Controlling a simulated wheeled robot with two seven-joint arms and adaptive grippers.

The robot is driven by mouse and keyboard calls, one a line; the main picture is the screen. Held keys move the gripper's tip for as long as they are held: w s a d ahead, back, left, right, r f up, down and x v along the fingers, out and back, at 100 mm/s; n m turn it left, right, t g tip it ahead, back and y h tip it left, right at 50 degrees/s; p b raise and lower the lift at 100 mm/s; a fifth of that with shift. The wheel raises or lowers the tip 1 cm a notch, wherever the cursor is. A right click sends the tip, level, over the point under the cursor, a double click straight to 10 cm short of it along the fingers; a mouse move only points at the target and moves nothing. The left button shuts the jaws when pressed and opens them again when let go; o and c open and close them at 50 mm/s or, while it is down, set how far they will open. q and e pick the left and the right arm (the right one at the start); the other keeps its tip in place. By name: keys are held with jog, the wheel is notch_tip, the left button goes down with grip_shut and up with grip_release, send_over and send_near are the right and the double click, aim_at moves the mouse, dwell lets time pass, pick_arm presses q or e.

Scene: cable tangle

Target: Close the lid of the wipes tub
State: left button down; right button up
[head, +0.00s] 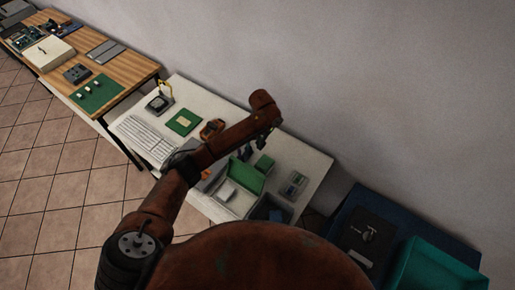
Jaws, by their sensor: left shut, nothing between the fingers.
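What looks like the wipes tub (234,205) is a pale, low box near the front edge of the white table. Its green lid (245,176) stands raised at the back of the box, so the tub is open, and something white shows inside. My left arm reaches in from the lower left and crosses over the table. My left gripper (263,144) hangs above and behind the lid, apart from it, shut and empty. The arm hides part of the table left of the tub. My right gripper is not in view.
A small green box (264,163) sits behind the tub, a dark bin (271,208) to its right, and a grey device (295,184) beyond. A keyboard (146,136) and green board (184,122) lie left. A teal bin (437,266) stands far right. The wall is behind.

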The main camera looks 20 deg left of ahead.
pick_arm(q)
jog(key=f, duration=0.7)
jog(key=shift+s+a+p, duration=0.15)
jog(key=shift+s+p, duration=0.2)
jog(key=shift+p, duration=0.05)
notch_tip(320, 180, down, 2)
jog(key=shift+s+a+f, duration=0.1)
jog(key=shift+s+f, duration=0.05)
jog(key=shift+s+a+r+p, duration=0.2)
jog(key=shift+s+r+p, duration=0.1)
jog(key=shift+s+p, duration=0.2)
jog(key=shift+s+a+r+p, duration=0.2)
jog(key=shift+s+r+p, duration=0.15)
jog(key=shift+s, duration=0.1)
jog(key=shift+s+a+r+p, duration=0.1)
jog(key=shift+s+a+p, duration=0.2)
jog(key=shift+s, duration=0.4)
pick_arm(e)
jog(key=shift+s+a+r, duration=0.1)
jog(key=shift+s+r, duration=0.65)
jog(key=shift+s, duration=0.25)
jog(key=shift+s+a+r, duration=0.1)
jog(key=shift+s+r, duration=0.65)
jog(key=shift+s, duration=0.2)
